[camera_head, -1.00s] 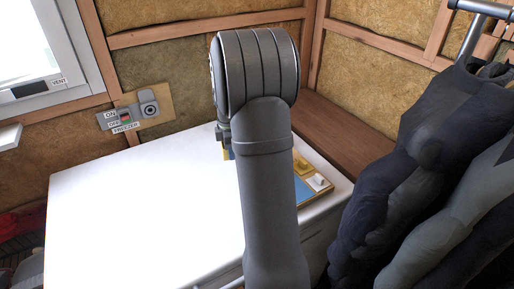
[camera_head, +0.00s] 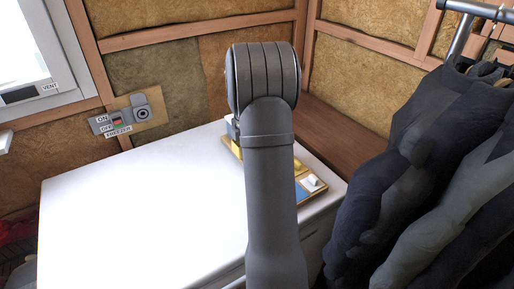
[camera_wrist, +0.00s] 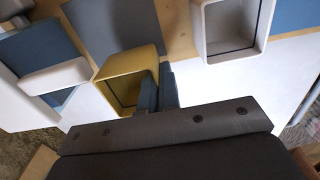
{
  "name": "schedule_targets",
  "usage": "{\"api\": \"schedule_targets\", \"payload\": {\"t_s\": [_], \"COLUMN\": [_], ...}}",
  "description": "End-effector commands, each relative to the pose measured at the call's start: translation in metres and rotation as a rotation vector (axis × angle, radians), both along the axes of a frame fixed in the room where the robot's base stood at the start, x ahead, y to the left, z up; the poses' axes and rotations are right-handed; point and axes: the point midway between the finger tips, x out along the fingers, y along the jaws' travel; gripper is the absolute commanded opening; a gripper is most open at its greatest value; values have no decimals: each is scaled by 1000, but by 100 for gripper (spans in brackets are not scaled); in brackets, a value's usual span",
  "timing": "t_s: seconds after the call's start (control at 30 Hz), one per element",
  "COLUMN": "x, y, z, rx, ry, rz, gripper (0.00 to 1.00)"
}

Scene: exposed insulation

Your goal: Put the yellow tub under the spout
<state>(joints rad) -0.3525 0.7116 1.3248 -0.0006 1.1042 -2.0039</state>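In the wrist view the yellow tub (camera_wrist: 103,88) is box-shaped, with its open mouth and dark inside facing the camera. My gripper (camera_wrist: 158,88) has its two blue-grey fingers close together at the tub's right side. The left finger overlaps the mouth and the right finger is just outside the wall. I cannot tell whether they press on the wall. In the head view my arm hides the gripper, and a small yellow part (camera_head: 298,165) shows beside the arm. I cannot make out a spout for certain.
A whitish tub (camera_wrist: 198,20) is to the right of the yellow one in the wrist view. A white block (camera_wrist: 55,77) lies over a blue patch at left. The white freezer top (camera_head: 130,205) is broad and clear. Dark hanging suits (camera_head: 400,190) crowd the right side.

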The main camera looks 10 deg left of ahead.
Motion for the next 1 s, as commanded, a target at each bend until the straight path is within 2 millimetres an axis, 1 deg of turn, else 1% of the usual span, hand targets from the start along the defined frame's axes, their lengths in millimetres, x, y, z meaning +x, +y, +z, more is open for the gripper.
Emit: {"api": "schedule_targets", "payload": {"t_s": [0.17,0.3,0.37,0.4,0.47,0.7,0.83,0.9,0.93,0.97,1.0], "x": [10,29,35,32,32,32,32,32,32,32,32], "y": [-11,-29,-36,-34,-33,-33,-33,-33,-33,-33,-33], "z": [-1,-1,-2,-10,-14,-15,-19,-18,-18,-18,-18], "rx": [0,0,0,-1,0,0,0,0,0,0,0], "ry": [1,0,1,4,1,0,0,0,0,0,0], "rz": [-2,-4,-4,-1,0,-1,-1,-1,-1,-1,-1], "gripper": [0,0,0,0,0,0,0,16,22,24,24]}}
